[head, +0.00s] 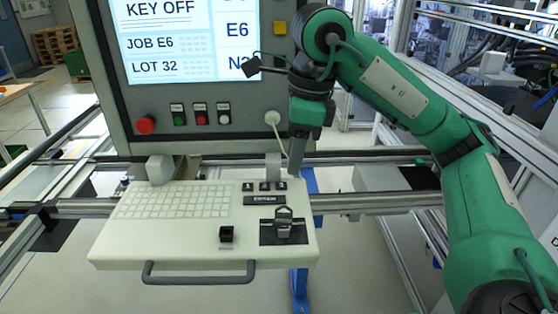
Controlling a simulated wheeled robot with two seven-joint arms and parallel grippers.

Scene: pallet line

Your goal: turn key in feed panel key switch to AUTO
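A feed panel (180,250) with a pale sloping top stands below a large screen. On its right side is a black plate with a key switch (283,231). A grey, loop-topped piece that looks like the key (284,213) stands upright in it. Three small black tags (264,186) and a dark label bar (264,200) lie behind it; their lettering is too small to read. My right gripper (296,165) points down behind and above the switch, apart from the key. Its fingers overlap from this side, so their opening is hidden. My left gripper is out of view.
The screen (170,40) reads KEY OFF, JOB E6, LOT 32. Below it are a red button (146,125) and several smaller buttons. A small black open box (226,235) sits left of the switch. A handle (198,272) runs along the panel's front. Rails cross behind.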

